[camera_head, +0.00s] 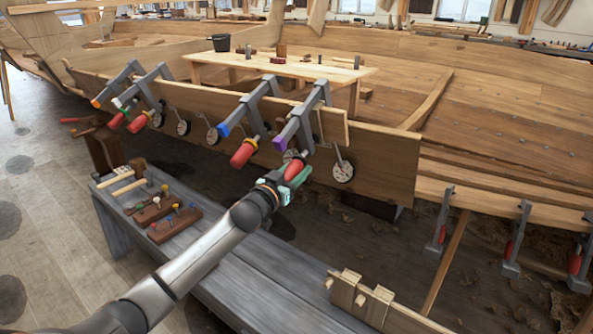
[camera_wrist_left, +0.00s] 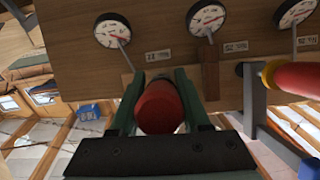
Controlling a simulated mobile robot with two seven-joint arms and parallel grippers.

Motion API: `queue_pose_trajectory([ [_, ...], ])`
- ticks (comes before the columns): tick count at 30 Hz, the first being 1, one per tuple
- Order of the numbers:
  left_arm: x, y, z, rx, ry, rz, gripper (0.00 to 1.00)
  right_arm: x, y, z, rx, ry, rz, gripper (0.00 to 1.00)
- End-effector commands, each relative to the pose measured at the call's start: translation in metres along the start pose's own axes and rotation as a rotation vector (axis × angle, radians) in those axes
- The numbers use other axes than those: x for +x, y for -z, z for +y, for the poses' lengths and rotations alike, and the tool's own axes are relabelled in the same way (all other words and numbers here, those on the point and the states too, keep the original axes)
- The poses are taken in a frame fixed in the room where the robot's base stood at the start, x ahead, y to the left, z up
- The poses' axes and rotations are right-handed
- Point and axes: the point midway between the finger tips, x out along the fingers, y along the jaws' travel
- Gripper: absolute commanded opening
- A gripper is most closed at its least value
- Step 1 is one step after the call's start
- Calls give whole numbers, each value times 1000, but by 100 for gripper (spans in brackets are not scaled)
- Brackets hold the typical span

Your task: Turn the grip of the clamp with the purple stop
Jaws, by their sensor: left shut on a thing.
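The clamp with the purple stop (camera_head: 304,115) sits on the hull plank (camera_head: 385,170), the rightmost in a row of clamps along its upper edge. My left gripper (camera_head: 290,182) is at the lower end of this clamp and is shut on its red grip (camera_head: 294,168). In the left wrist view the red grip (camera_wrist_left: 160,106) lies between the two green-grey fingers, seen end-on. The fingers hide part of its sides. My right gripper is not in view.
Beside it is the clamp with the blue stop (camera_head: 250,105), its red grip (camera_head: 243,153) close by. Round dials (camera_head: 343,171) hang along the plank. A grey bench (camera_head: 230,265) with tools stands below my left arm.

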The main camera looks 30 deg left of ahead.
Motion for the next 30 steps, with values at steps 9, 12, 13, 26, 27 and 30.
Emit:
queue_pose_trajectory([
  [9, 0, 0, 0, 2, -1, 0, 0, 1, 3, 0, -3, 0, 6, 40],
  [12, 0, 0, 0, 13, 3, 0, 0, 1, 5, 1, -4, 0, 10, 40],
  [13, 0, 0, 0, 18, 6, 0, 0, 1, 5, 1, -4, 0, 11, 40],
  [26, 0, 0, -2, 254, 99, 1, 0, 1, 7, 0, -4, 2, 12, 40],
  [27, 0, 0, -3, 286, 112, 1, 0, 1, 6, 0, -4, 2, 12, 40],
  [30, 0, -1, -4, 367, 142, 1, 0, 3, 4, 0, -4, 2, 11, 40],
])
